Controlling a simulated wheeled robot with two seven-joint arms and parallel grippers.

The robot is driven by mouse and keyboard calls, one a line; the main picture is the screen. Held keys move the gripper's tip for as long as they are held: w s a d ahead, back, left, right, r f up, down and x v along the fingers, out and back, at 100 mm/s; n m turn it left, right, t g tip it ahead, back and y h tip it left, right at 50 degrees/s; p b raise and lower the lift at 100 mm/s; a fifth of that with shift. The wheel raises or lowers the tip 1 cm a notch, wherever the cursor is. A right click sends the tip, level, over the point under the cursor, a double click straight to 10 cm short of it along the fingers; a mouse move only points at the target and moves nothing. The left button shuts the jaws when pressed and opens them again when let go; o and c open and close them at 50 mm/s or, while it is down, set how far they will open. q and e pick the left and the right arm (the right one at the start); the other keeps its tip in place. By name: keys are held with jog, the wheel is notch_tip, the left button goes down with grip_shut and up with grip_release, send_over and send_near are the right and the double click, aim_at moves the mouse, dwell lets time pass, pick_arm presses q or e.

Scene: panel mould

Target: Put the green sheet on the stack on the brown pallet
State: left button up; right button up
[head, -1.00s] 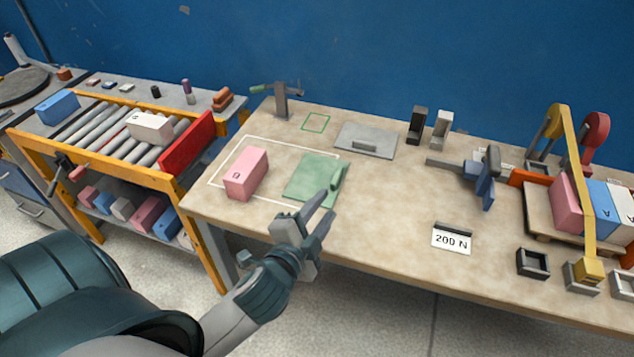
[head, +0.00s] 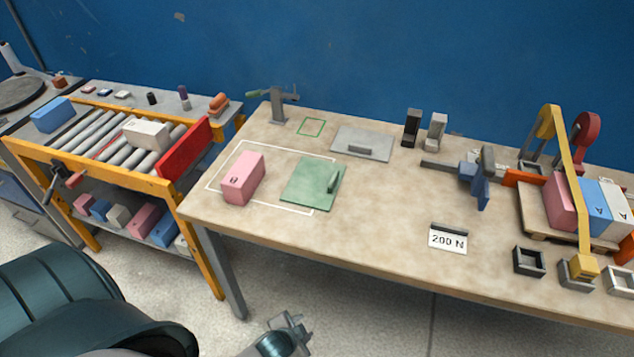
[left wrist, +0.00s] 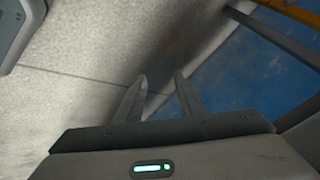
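The green sheet (head: 303,190) lies flat on the workbench, with a raised green handle (head: 334,182) near its right side. It overlaps the white outlined area and sits just right of a pink block. The brown pallet (head: 536,217) is at the bench's right end. It carries a stack of pink, blue and white blocks (head: 585,205), with a yellow strap-like band in front. My left gripper (head: 300,322) is low, in front of the bench and away from the sheet. In the left wrist view its fingers (left wrist: 160,78) are apart with nothing between them. My right gripper is not in view.
The pink block (head: 243,178) stands left of the sheet. A grey plate with a handle (head: 362,143) lies behind it. A "200 N" sign (head: 448,239) and a blue-jawed clamp-like tool (head: 481,190) lie between sheet and pallet. A roller rack (head: 110,140) stands left.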

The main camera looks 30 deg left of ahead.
pick_arm(q)
jog(key=s+f+n+g, duration=0.2)
jog(key=s+f+g, duration=0.1)
jog(key=s+f, duration=1)
jog(key=s+f+n+g, duration=0.2)
jog(key=s+f, duration=1)
jog(key=s, duration=0.7)
jog(key=shift+s+f+g+h, duration=0.35)
jog(key=shift+f+g+h, duration=0.05)
jog(key=shift+g, duration=0.1)
